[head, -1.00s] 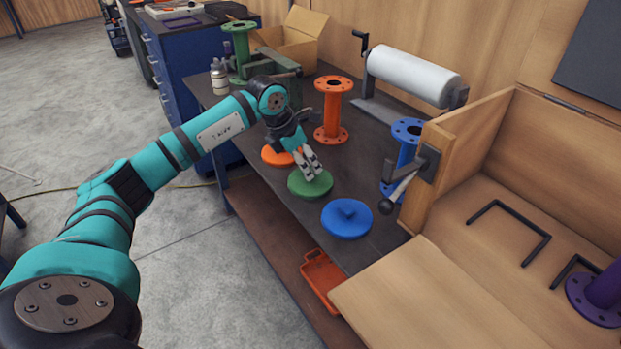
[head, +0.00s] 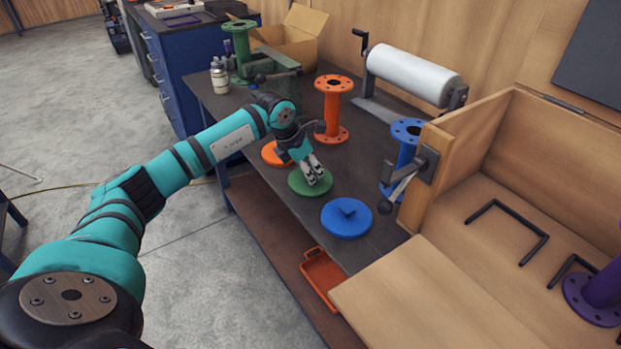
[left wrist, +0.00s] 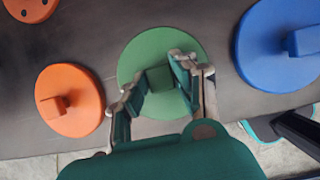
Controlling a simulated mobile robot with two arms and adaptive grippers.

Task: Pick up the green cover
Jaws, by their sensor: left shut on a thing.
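The green cover (head: 301,187) is a round disc with a square block handle, lying on the dark workbench. It also shows in the left wrist view (left wrist: 150,46), with its block handle (left wrist: 159,78) between the fingers. My left gripper (head: 316,179) is down at the cover and shut on its handle; the fingers also show in the left wrist view (left wrist: 157,84). The fingers hide part of the cover in the head view. The cover looks flat on the bench, with no visible gap under it.
An orange cover (head: 275,153) and a blue cover (head: 347,218) lie close on either side. An orange flanged pipe (head: 332,108) and a blue one (head: 405,150) stand behind. A wooden box (head: 440,170) with a crank handle is at right.

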